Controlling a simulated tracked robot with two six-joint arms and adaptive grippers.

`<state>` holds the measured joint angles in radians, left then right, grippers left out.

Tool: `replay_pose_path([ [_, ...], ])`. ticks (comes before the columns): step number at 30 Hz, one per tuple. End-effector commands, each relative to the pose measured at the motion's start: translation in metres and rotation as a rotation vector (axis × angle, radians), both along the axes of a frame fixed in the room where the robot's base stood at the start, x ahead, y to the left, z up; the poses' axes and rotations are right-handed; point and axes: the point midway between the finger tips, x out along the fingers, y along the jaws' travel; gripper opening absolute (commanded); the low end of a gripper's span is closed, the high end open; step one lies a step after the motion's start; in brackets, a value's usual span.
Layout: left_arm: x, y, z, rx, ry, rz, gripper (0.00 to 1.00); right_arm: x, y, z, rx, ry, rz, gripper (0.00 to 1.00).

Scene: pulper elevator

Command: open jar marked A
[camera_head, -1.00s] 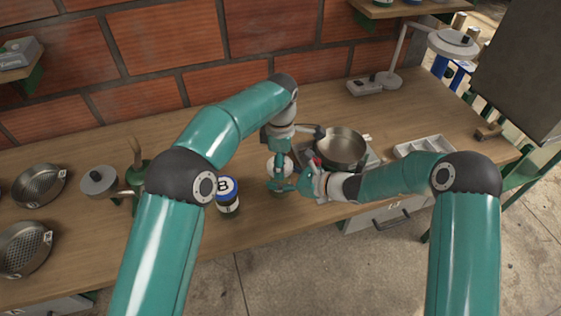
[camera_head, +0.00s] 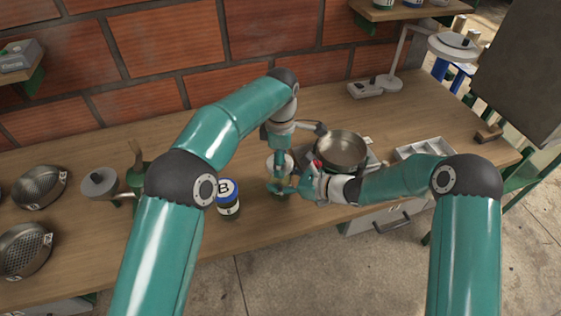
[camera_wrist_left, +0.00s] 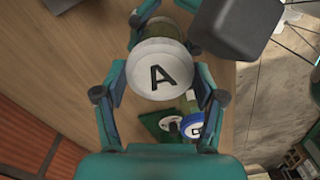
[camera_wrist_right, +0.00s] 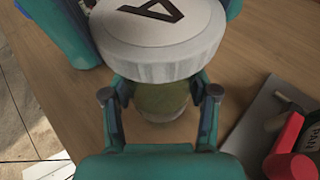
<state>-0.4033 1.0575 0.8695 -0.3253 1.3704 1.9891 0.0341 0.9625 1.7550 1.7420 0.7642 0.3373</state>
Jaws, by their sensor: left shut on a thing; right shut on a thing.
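The jar marked A shows in the left wrist view as a white round lid (camera_wrist_left: 158,72) with a black A. The lid sits on a greenish jar body (camera_wrist_right: 162,102), seen in the right wrist view. My left gripper (camera_wrist_left: 160,60) has its fingers on both sides of the lid and is shut on it. My right gripper (camera_wrist_right: 160,90) is shut on the jar body just below the lid. In the head view both grippers meet near the front middle of the bench, the right one (camera_head: 298,186) coming from the right. They hide most of the jar there.
A jar with a blue lid marked B (camera_head: 228,196) stands just left of the grippers. A metal pan (camera_head: 341,150) is close behind on the right, with a white tray (camera_head: 424,147) beyond. The front bench edge is near.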

Motion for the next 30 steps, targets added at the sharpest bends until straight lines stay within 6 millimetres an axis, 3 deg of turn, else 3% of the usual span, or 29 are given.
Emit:
replay_pose_path([
  [16, 0.000, -0.001, 0.007, -0.001, 0.001, -0.001, 0.28, -0.001, 0.000, -0.001, 0.000, 0.004, 0.001, 0.00],
  [25, 0.000, -0.001, 0.038, -0.001, -0.001, -0.001, 0.28, -0.001, 0.001, -0.001, 0.000, 0.004, 0.001, 0.00],
  [30, 0.000, -0.001, 0.044, 0.000, 0.002, -0.001, 0.28, -0.001, 0.001, -0.001, 0.000, 0.004, 0.001, 0.00],
])
